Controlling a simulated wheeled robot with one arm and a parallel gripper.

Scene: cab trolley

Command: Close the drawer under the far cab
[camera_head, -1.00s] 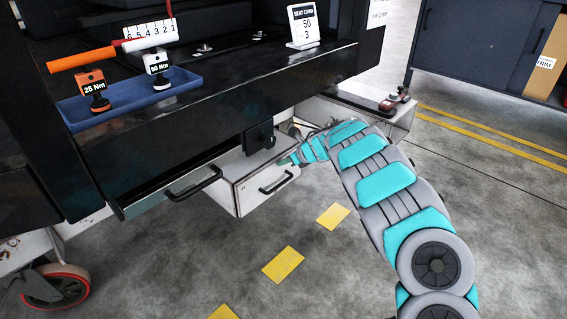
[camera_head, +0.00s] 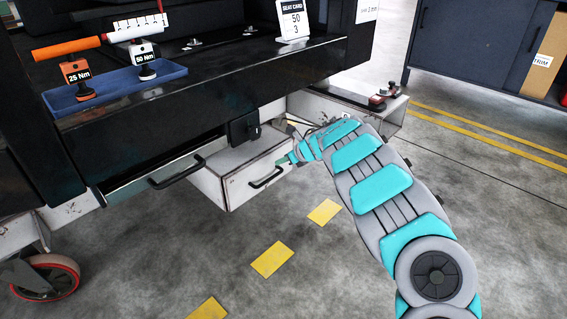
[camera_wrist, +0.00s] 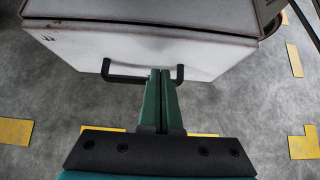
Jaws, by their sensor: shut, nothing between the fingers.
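The white drawer (camera_head: 210,184) juts out from under the dark cab, with a black bar handle (camera_head: 266,178) on its front. Its pale front (camera_wrist: 150,55) and the handle (camera_wrist: 122,78) fill the upper part of the wrist view. My gripper (camera_wrist: 160,74) is shut and empty. Its two green fingers lie together, pointing at the drawer front and crossing the handle's line near its right end. I cannot tell whether they touch. In the head view my gripper (camera_head: 287,160) is at the right end of the drawer front, partly hidden by my arm.
A second black handle (camera_head: 177,172) sits under the cab edge, left of the drawer. A blue tray (camera_head: 115,92) with torque tools is on the ledge above. A white box-like ledge (camera_head: 352,108) stands behind my arm. A caster wheel (camera_head: 47,277) is lower left. Floor in front is open.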

